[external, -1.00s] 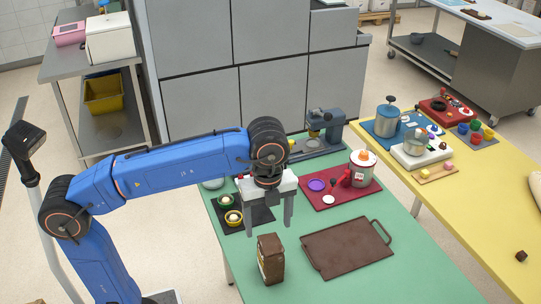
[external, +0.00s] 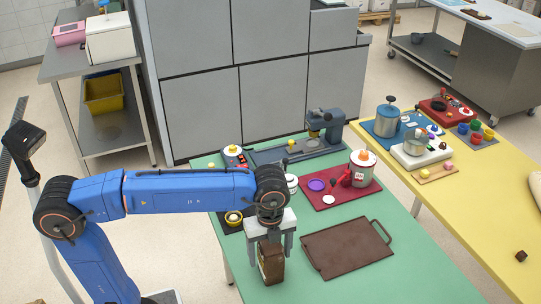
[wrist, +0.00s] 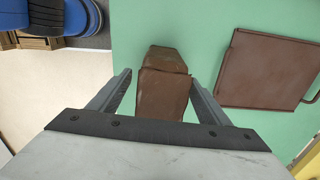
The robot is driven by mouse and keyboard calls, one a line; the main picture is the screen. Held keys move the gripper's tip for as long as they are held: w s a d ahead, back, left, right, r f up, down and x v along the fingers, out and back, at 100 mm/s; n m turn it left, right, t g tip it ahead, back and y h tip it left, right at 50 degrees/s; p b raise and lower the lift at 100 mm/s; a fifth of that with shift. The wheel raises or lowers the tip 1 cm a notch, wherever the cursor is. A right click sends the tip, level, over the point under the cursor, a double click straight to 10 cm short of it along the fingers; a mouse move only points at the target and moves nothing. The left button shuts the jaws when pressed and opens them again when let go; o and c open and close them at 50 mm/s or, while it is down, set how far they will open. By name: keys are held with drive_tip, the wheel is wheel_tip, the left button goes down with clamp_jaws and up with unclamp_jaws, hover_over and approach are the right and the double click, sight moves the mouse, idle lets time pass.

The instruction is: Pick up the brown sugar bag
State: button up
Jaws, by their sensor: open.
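The brown sugar bag (external: 271,265) stands upright on the green table near its front left edge. In the wrist view the bag (wrist: 163,92) lies between my two fingers, with a visible gap on each side. My gripper (external: 269,252) is open and points down, its fingers on either side of the bag's upper part. In the wrist view my gripper (wrist: 164,85) shows the lower end of the bag hidden behind its palm edge.
A brown tray with a handle (external: 345,247) lies just right of the bag. A red mat (external: 325,197) with a white canister (external: 362,168) is behind it. A dark mat with a yellow bowl (external: 233,218) is behind left. Green table is clear at the front.

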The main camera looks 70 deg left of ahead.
drive_tip(key=shift+w+f, duration=0.1)
drive_tip(key=shift+f, duration=1.4)
clamp_jaws()
